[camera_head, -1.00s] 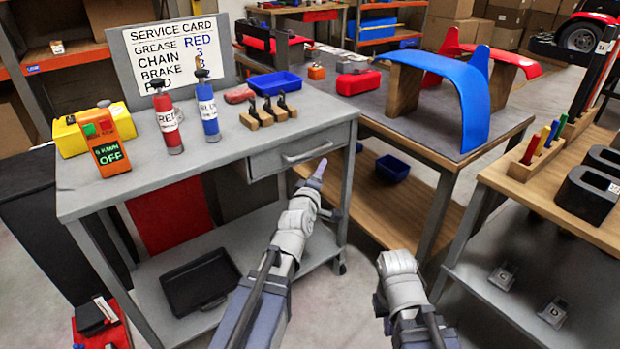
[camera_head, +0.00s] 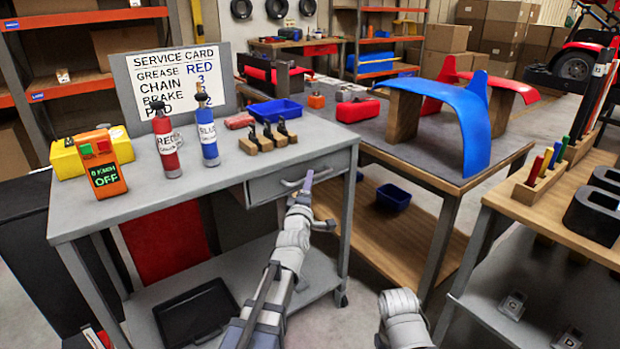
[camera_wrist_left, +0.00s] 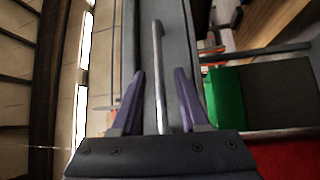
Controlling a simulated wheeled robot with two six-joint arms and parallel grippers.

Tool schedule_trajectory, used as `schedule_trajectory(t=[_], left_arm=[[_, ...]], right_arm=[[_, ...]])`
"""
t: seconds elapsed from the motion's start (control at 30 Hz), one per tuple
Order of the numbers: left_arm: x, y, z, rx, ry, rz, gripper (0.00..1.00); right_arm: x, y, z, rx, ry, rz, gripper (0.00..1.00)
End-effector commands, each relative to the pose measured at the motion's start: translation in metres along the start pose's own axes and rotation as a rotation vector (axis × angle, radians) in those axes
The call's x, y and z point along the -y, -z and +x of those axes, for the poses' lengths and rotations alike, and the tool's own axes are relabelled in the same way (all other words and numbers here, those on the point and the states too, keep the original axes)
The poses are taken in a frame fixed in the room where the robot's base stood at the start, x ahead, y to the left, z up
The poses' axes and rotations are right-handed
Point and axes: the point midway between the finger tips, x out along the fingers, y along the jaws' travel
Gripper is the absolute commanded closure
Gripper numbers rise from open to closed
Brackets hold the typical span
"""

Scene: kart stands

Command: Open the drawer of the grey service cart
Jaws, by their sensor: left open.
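The grey service cart (camera_head: 215,182) stands at the left with its drawer (camera_head: 270,187) at the right end, under the top. The drawer looks closed. Its bar handle (camera_head: 292,183) is light grey. My left gripper (camera_head: 308,180) is at the drawer front, at the right part of the handle. In the left wrist view, my open left gripper (camera_wrist_left: 160,98) has its two purple fingers on either side of the bar handle (camera_wrist_left: 158,60), with gaps between fingers and bar. My right arm shows at the bottom of the head view, but its fingers are not visible.
On the cart stand a red bottle (camera_head: 166,145), a blue bottle (camera_head: 208,135), an orange meter (camera_head: 98,165) and a wooden holder (camera_head: 268,140). A black tray (camera_head: 195,312) lies on the lower shelf. A workbench (camera_head: 440,168) stands close on the right.

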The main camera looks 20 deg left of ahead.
Motion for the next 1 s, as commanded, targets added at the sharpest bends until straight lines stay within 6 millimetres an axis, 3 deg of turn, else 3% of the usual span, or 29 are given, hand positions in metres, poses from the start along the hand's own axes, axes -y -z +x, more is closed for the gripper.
schedule_trajectory(t=[0.03,0.13,0.47,0.83,1.0], left_arm=[[-0.001,0.000,0.013,0.000,0.000,0.000,0.55],[0.000,0.000,0.023,0.000,0.001,0.000,0.55],[0.000,0.000,0.026,0.000,0.001,0.000,0.56],[0.000,0.000,0.026,0.000,0.001,0.000,0.98],[0.000,0.000,0.026,0.001,0.001,0.000,1.00]], right_arm=[[0.000,0.000,-0.002,0.000,0.000,0.000,1.00],[-0.001,0.000,-0.003,0.000,-0.001,0.001,1.00],[-0.001,0.000,-0.003,0.000,-0.001,0.001,1.00],[-0.001,0.000,-0.003,0.000,-0.001,0.001,1.00],[-0.001,0.000,-0.003,0.000,-0.001,0.001,1.00]])
